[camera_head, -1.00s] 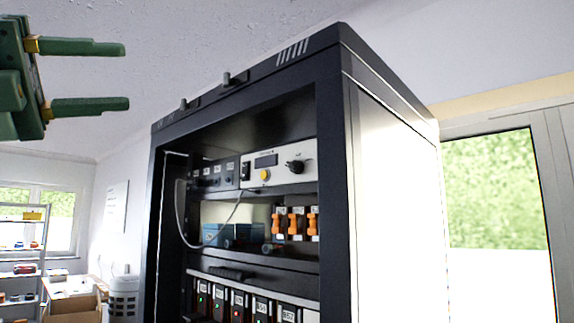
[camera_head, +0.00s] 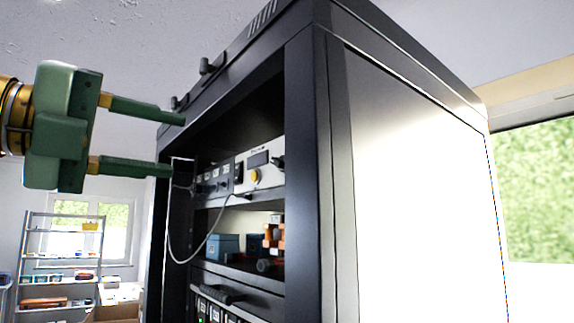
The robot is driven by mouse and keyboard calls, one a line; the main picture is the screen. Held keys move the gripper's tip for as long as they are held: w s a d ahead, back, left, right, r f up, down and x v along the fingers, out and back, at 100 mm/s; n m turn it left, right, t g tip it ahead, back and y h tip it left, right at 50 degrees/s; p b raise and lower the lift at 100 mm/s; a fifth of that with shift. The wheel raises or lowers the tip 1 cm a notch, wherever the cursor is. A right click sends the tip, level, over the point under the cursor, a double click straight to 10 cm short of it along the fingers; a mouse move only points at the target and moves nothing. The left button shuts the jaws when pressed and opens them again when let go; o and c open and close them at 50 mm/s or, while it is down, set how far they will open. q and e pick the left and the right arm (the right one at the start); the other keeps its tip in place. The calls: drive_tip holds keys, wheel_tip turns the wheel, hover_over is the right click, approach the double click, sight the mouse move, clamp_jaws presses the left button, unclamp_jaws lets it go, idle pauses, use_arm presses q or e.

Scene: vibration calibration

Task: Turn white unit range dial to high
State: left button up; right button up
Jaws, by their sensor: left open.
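The white unit (camera_head: 263,168) sits on the upper shelf inside the black rack, with a dark display, a yellow knob (camera_head: 255,176) and a black switch. Its black dial (camera_head: 278,162) shows at the unit's right end, partly hidden by the rack's front post. I cannot read the dial's setting. My left gripper (camera_head: 178,145) is green, open and empty. It is at the left, its fingers pointing right, overlapping the rack's left front edge in the picture and apart from the dial. My right gripper is not in view.
The black rack (camera_head: 309,140) fills the middle; its front post stands before the white unit's right side. A pale cable (camera_head: 208,240) hangs in the opening. Blue box (camera_head: 223,245) and orange parts (camera_head: 272,235) sit below. A shelf unit (camera_head: 60,262) stands far left.

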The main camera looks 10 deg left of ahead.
use_arm(q)
drive_tip(key=p, duration=0.2)
approach(276, 164)
drive_tip(key=x, duration=0.7)
drive_tip(key=shift+w+d+r, duration=0.15)
drive_tip(key=shift+w+d, duration=0.4)
drive_tip(key=shift+w, duration=0.25)
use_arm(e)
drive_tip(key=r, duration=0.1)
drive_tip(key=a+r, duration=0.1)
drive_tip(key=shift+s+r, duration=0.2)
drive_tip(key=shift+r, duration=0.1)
use_arm(q)
drive_tip(key=shift+s, duration=0.1)
clamp_jaws()
